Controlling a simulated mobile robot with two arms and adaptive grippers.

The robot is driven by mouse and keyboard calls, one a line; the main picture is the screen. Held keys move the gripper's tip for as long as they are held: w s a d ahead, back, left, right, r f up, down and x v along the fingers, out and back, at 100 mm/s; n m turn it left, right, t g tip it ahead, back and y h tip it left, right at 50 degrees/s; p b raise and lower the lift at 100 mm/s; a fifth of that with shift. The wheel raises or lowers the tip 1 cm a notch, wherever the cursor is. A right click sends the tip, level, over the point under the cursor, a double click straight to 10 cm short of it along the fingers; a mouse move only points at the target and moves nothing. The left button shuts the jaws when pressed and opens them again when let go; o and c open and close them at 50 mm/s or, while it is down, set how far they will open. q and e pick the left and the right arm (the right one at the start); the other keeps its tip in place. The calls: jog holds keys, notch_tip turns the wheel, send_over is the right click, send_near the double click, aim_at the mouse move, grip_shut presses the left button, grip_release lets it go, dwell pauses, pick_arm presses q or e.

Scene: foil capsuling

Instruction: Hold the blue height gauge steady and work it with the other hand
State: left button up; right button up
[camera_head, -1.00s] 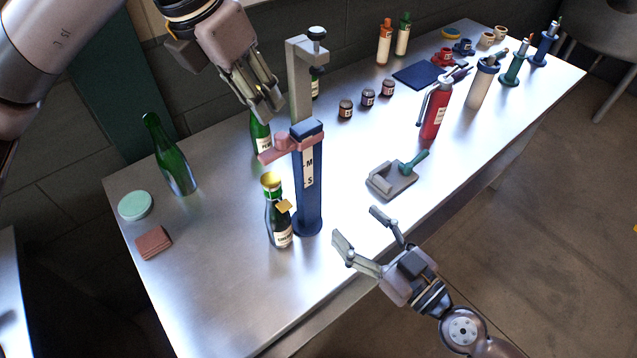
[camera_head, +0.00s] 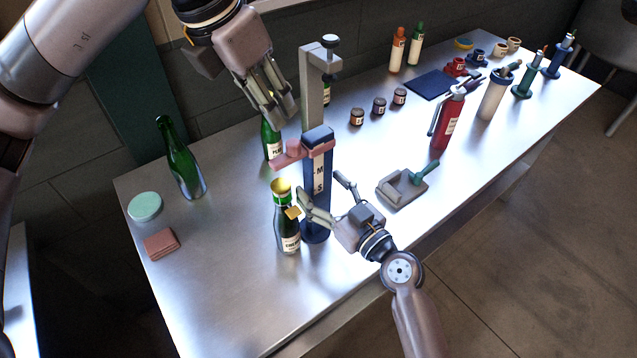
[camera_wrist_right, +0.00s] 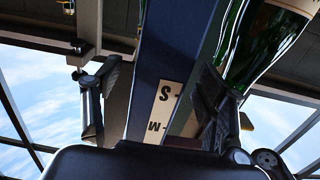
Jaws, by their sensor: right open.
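My right gripper (camera_head: 322,187) is open, low at the blue column, with a finger on either side. In the right wrist view the blue column (camera_wrist_right: 165,50) stands between the fingers; contact is not clear. My left gripper (camera_head: 281,118) hangs just left of the grey post, apart from it; its finger gap is unclear.
A gold-topped green bottle (camera_head: 286,225) stands close left of the gauge, under the pink arm. Another green bottle (camera_head: 271,140) stands behind. A grey tool with a green handle (camera_head: 403,187) lies to the right. The table's front centre is clear.

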jog(key=shift+x, duration=0.85)
grip_shut()
dwell(0.4)
dwell(0.9)
